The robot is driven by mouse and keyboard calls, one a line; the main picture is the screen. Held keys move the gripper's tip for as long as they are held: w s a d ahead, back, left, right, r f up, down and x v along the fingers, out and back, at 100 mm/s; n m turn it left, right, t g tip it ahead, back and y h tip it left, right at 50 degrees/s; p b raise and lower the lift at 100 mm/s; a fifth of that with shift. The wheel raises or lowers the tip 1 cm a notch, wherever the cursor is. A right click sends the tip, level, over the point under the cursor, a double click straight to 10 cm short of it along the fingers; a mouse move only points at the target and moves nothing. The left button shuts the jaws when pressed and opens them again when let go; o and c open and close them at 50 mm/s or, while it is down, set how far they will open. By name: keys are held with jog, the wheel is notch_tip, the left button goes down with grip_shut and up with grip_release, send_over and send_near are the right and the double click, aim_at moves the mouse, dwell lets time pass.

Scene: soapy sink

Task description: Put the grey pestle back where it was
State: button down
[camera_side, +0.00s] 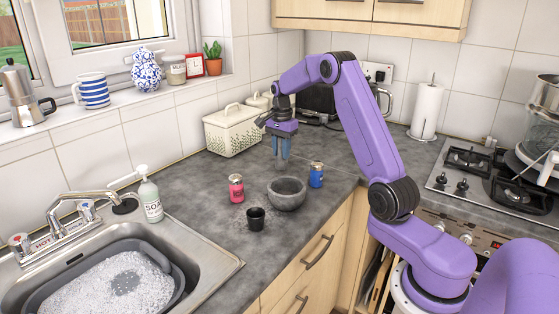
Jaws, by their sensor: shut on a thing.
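A pink jar (236,188) stands left of the mortar, a blue jar (316,175) right, and a small black cup (256,219) in front. Specks lie around the cup. A white basket (232,134) stands behind. The sink holds a soapy basin (176,270); a soap bottle (151,201) stands beside it.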

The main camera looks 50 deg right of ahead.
aim_at(279, 160)
jog(key=shift+w+d+f, duration=0.2)
jog(key=shift+w+f, duration=0.3)
jog(key=shift+f, duration=1.65)
jog(key=c, duration=0.9)
grip_release()
jog(key=shift+f, duration=0.15)
jog(key=shift+o, duration=0.2)
